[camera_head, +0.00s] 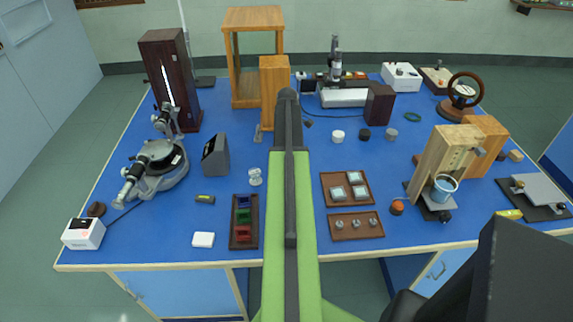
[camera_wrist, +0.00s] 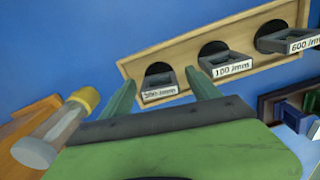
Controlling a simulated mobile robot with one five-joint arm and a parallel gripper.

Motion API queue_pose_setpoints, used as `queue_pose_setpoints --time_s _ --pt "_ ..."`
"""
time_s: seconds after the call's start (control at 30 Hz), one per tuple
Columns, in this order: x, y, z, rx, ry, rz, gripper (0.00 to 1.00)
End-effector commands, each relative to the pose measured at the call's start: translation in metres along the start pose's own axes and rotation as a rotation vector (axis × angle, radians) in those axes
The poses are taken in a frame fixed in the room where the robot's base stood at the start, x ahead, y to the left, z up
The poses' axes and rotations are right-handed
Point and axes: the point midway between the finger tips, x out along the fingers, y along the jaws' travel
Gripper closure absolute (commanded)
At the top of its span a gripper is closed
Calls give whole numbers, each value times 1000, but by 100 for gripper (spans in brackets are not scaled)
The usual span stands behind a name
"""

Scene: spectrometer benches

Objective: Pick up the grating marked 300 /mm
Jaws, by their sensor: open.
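In the wrist view, a pale wooden rack (camera_wrist: 187,63) holds three dark-framed gratings with white labels in round cut-outs. The grating whose blurred label seems to read 300 /mm (camera_wrist: 159,83) is the leftmost. The 100 /mm grating (camera_wrist: 214,61) is in the middle, and the 600 /mm grating (camera_wrist: 277,41) is at the right. My gripper (camera_wrist: 161,77) is open. Its green fingers appear on either side of the leftmost grating, with nothing held; whether they reach its depth I cannot tell. In the head view, my arm hides the gripper and I cannot make out this rack.
In the wrist view, a clear tube with a yellow cap (camera_wrist: 58,128) lies left of my gripper. A dark holder (camera_wrist: 268,107) with a blue piece is at the right. In the head view, the dark rack of coloured frames (camera_head: 236,244) and brown trays (camera_head: 337,222) flank my arm.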

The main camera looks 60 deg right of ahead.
Motion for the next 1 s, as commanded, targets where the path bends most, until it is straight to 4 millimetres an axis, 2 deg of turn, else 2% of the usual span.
queue_pose_setpoints --time_s 0.17,0.2,0.7,1.0 --pt "-1 0 0 0 0 0 29" --pt "-1 0 0 0 0 0 32" --pt "-1 0 1 1 0 0 97" --pt "-5 0 1 1 0 0 97"
